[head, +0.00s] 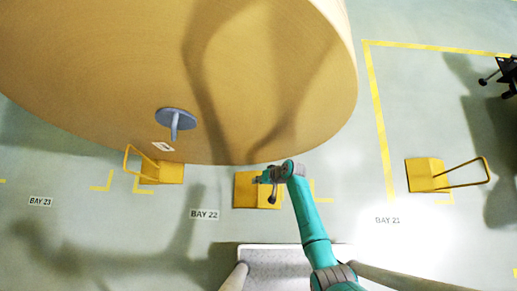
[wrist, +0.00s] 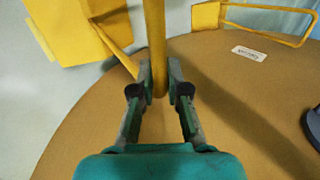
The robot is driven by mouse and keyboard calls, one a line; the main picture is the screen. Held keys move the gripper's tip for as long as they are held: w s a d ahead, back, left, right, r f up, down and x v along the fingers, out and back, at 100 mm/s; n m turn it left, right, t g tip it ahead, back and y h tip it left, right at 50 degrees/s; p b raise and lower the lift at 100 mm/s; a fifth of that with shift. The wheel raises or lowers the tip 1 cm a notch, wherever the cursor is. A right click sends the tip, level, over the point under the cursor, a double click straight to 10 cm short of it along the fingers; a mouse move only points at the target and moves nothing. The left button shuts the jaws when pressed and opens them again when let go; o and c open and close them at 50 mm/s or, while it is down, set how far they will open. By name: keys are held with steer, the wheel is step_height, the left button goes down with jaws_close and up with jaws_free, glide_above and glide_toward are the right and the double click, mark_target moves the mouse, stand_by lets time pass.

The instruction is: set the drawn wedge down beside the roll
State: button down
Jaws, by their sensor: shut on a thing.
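The large brown kraft roll (head: 130,70) fills the upper left of the head view and much of the wrist view (wrist: 245,115). My gripper (head: 262,180) is shut on the yellow handle bar (wrist: 155,45) of the middle yellow wedge (head: 246,192). That wedge's body shows at the upper left of the wrist view (wrist: 75,30). In the head view it is at the roll's lower edge, partly covered by my gripper. I cannot tell whether it touches the roll or the floor.
Another yellow wedge (head: 165,173) is at the roll's edge to the left. A third wedge (head: 424,175) stands apart on the right, its handle loop pointing right. A grey-blue disc with a pin (head: 175,118) juts from the roll. Yellow lines (head: 377,110) mark the floor.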

steer(key=shift+s+d+f, duration=0.2)
steer(key=shift+s+f, duration=0.3)
steer(key=shift+f, duration=0.1)
steer(key=c, duration=1.1)
jaws_free()
steer(key=shift+w, duration=0.1)
